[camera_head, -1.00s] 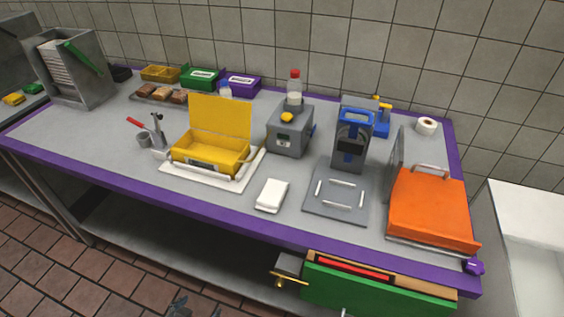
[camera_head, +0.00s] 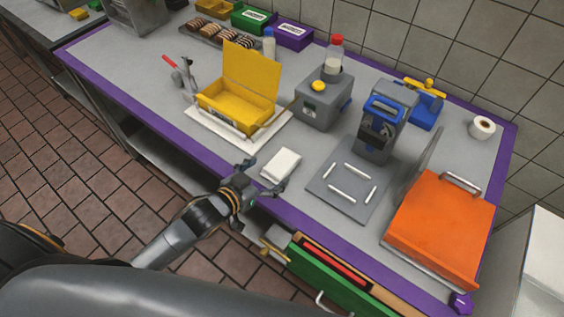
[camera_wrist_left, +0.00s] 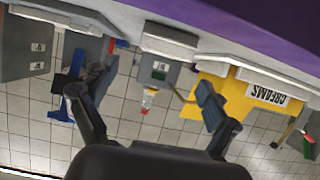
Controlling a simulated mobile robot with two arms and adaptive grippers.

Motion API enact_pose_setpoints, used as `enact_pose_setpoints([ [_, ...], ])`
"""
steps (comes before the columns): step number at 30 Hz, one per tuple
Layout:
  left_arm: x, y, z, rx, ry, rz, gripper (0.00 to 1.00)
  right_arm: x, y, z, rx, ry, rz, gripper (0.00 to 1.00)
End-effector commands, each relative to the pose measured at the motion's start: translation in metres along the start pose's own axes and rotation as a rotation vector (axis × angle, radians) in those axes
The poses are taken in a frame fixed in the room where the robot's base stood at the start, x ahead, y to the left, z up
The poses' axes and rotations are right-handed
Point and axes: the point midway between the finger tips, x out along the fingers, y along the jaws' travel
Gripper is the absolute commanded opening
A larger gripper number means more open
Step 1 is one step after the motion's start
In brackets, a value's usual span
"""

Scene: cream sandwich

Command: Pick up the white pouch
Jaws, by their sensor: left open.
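The white pouch (camera_head: 281,164) lies flat on the grey counter near its purple front edge, between the yellow box and the grey plate. My left gripper (camera_head: 263,176) is open and empty at the counter's front edge, just in front of the pouch, with its fingers pointing towards it. No contact can be made out. In the left wrist view, which is upside down, the open fingers (camera_wrist_left: 146,100) stand wide apart, and a white shape between them at the top looks like the pouch (camera_wrist_left: 169,41). My right gripper is not in view.
The open yellow box (camera_head: 236,108) stands on a white board to the left. A grey machine (camera_head: 323,99) is behind the pouch. The grey plate (camera_head: 326,190) with white bars is to the right, then an orange-lidded press (camera_head: 441,225). A green drawer (camera_head: 336,280) juts out below.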

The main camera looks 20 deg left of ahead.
Motion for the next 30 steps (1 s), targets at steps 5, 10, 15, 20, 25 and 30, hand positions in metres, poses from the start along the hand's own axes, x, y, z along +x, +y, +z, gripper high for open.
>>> enact_pose_setpoints([
  [5,0.012,0.0,-0.001,0.0,0.0,0.0,0.88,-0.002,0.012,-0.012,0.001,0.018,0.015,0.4],
  [10,0.029,-0.002,-0.002,0.001,0.0,-0.001,0.88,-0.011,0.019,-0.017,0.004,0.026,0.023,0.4],
  [15,0.053,-0.002,0.0,0.0,0.0,-0.001,0.88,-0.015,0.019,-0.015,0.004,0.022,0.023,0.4],
  [20,0.062,-0.001,0.001,-0.001,-0.001,0.0,0.88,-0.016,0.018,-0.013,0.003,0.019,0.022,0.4],
  [25,0.063,-0.001,0.002,0.0,-0.001,0.0,0.88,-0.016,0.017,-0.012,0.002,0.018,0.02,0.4],
  [30,0.062,-0.002,0.002,0.0,-0.001,0.0,0.61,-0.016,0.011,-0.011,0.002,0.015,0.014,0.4],
])
